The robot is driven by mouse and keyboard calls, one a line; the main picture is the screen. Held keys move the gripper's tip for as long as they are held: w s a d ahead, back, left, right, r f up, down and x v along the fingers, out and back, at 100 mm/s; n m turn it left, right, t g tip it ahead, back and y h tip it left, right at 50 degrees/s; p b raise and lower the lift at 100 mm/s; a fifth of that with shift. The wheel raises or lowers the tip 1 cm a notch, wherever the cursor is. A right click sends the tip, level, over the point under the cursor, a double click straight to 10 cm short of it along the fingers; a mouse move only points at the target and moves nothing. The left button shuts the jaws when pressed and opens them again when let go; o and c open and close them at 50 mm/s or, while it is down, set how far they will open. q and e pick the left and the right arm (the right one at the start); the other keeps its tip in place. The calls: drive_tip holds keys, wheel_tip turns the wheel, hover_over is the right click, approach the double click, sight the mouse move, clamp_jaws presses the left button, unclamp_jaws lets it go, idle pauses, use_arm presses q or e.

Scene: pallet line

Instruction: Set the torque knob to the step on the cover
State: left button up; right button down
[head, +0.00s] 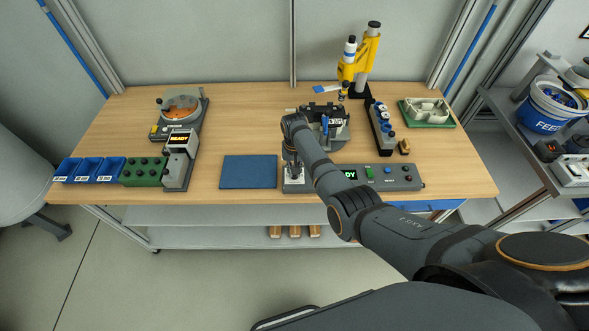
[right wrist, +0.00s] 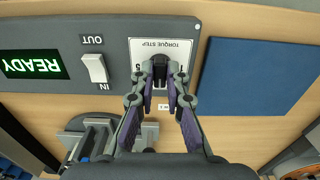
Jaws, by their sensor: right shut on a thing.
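My right gripper (right wrist: 160,78) is shut on the black torque knob (right wrist: 160,66) in the right wrist view. The knob sits on a light plate marked TORQUE STEP (right wrist: 168,45), which appears upside down. The fingers hide most of the step marks, so I cannot read the knob's setting. In the head view my right gripper (head: 292,172) points down at the left end of the grey control panel (head: 400,172). The arm hides the knob there. I cannot make out a step marking on any cover. My left gripper is not in view.
The panel has a white IN/OUT rocker (right wrist: 94,68) and a green READY display (right wrist: 34,66). A blue mat (head: 249,171) lies beside the panel. A fixture (head: 334,124) stands behind it. Blue bins (head: 88,170) and a green block (head: 143,172) are at the left.

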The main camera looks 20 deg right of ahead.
idle(0.4)
drive_tip(key=c, duration=1.4)
unclamp_jaws()
drive_tip(key=shift+o, duration=0.2)
wheel_tip(320, 180, up, 12)
